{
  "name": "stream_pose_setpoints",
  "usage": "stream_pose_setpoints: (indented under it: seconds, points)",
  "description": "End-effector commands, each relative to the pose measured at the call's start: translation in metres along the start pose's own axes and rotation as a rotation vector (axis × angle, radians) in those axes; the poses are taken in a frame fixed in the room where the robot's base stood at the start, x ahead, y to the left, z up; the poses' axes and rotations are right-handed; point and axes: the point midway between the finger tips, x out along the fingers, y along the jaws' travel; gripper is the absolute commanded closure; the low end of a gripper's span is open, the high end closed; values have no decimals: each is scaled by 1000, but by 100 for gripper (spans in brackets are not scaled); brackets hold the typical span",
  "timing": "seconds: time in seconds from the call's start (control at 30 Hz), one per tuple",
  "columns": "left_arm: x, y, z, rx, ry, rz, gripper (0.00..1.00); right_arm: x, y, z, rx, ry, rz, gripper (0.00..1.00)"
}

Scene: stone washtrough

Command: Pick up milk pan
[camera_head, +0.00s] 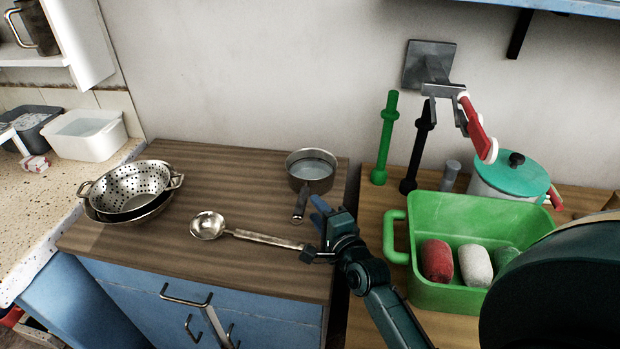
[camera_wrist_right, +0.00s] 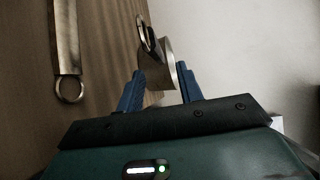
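The milk pan (camera_head: 311,168) is a small metal saucepan standing upright on the dark wooden counter near its right end. Its handle (camera_head: 300,204) points toward me. My right gripper (camera_head: 317,211) is close to the handle on its near right side, with blue fingers. In the right wrist view the gripper (camera_wrist_right: 160,82) is open, and a metal part of the pan (camera_wrist_right: 157,62) shows between and beyond the fingers. I see no clear contact. My left gripper is not in view.
A metal ladle (camera_head: 209,226) lies in front of the pan, its handle end close beneath my right gripper. A colander (camera_head: 133,187) sits in a bowl at left. A green tub (camera_head: 439,293) with rolled cloths is at right. The counter's middle is clear.

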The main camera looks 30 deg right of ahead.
Motion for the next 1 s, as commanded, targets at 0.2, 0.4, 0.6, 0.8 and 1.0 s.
stream_pose_setpoints:
  seconds: [0.2,0.4,0.6,0.8,1.0]
  points:
    - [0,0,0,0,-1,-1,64,22,0,0,-2,0,0,64]
    - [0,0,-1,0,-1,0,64,45,0,-2,-3,-1,-1,64]
    - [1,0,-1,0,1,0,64,70,1,-3,-3,0,-1,64]
    - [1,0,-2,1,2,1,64,74,1,-3,-2,0,0,64]
    - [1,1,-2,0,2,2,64,73,1,-3,-2,0,0,73]
